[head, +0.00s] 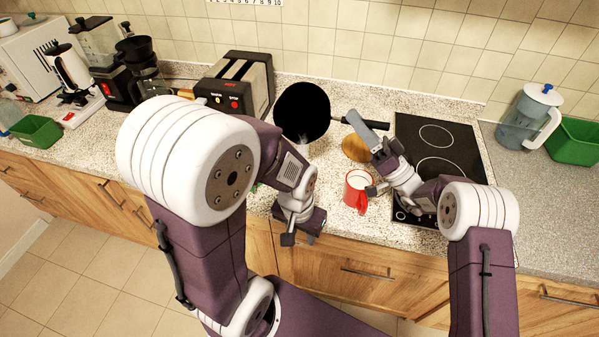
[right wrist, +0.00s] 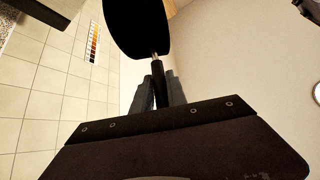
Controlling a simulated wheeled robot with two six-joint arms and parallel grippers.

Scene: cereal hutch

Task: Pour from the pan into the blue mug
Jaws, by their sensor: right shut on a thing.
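The black pan (head: 302,110) is held up above the counter, its dark round face turned toward the head camera. My right gripper (head: 362,126) is shut on the pan's handle. The right wrist view shows the pan (right wrist: 138,25) beyond the two fingers of the right gripper (right wrist: 156,92), with the handle between them. A red mug (head: 357,190) with white inside stands on the counter below and right of the pan. I cannot make out a blue mug; my left arm hides part of the counter. My left gripper (head: 300,236) is low near the counter's front edge, its fingers unclear.
A black toaster (head: 240,80) stands left of the pan. Coffee machines and a kettle (head: 72,68) stand at left.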

